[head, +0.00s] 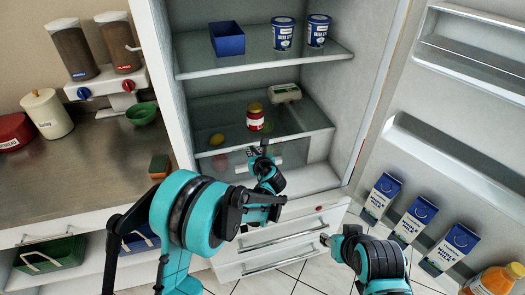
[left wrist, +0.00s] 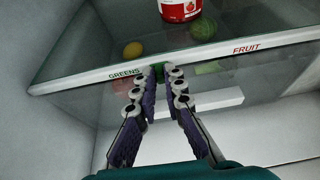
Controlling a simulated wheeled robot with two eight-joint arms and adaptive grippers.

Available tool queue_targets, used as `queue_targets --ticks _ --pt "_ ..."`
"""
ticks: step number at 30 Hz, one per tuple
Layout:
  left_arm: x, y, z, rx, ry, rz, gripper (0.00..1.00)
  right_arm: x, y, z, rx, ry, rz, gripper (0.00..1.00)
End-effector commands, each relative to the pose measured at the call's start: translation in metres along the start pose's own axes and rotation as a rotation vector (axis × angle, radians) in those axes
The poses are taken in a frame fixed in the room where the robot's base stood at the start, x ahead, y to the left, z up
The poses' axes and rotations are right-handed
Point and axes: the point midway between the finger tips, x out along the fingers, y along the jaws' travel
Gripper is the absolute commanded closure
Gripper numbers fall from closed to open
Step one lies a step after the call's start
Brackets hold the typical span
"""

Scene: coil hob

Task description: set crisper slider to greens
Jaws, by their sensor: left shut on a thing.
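The crisper front strip (left wrist: 205,59) runs across the fridge's lower glass shelf, with GREENS printed at left and FRUIT at right in the left wrist view. A small green slider knob (left wrist: 158,72) shows just right of the word GREENS. My left gripper (left wrist: 160,82) has its fingertips at the knob and is shut on it; the tips partly hide it. In the head view my left gripper (head: 262,150) reaches into the fridge at this strip. My right gripper (head: 326,239) is low, outside the fridge, away from the strip; its jaw state is unclear.
A red jar (head: 255,118), a lemon (head: 217,139) and an egg carton (head: 285,93) stand on the shelf above the crisper. The open fridge door (head: 440,150) at right holds milk cartons (head: 381,197). A counter (head: 80,175) lies at left.

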Motion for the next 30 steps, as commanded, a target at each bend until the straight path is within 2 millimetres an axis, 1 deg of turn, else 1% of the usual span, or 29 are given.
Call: queue_targets --ticks 1,7,8,9,10,18,21,23,26,30 --pt "0.0 0.005 -0.001 0.0 0.003 0.009 1.0 0.0 0.0 0.0 0.0 0.0 0.0 0.6" --pt "0.0 0.006 -0.001 0.0 0.003 0.012 1.0 0.0 0.0 0.0 0.0 0.0 0.0 0.6" --pt "0.0 0.006 -0.001 0.0 0.003 0.012 0.82 0.0 0.0 0.0 0.0 0.0 0.0 0.6" --pt "0.0 0.006 -0.001 0.0 0.003 0.012 0.72 0.0 0.0 0.0 0.0 0.0 0.0 0.6" --pt "0.001 0.006 -0.001 0.0 0.003 0.011 0.69 0.0 0.0 0.0 0.0 0.0 0.0 0.6" --pt "0.0 0.004 -0.001 0.001 0.002 0.008 0.69 0.0 0.0 0.0 0.0 0.0 0.0 0.6" --pt "-0.005 0.003 0.0 0.001 0.002 0.007 0.69 0.0 0.0 0.0 0.0 0.0 0.0 0.6" --pt "-0.013 0.003 0.0 0.002 0.002 0.006 0.69 0.0 0.0 0.0 0.0 0.0 0.0 0.6" --pt "-0.031 0.003 0.0 0.003 0.002 0.006 0.69 0.0 0.0 0.0 0.0 0.0 0.0 0.6" --pt "-0.063 0.003 -0.001 0.003 0.002 0.006 0.69 0.0 0.0 0.0 0.0 0.0 0.0 0.6"
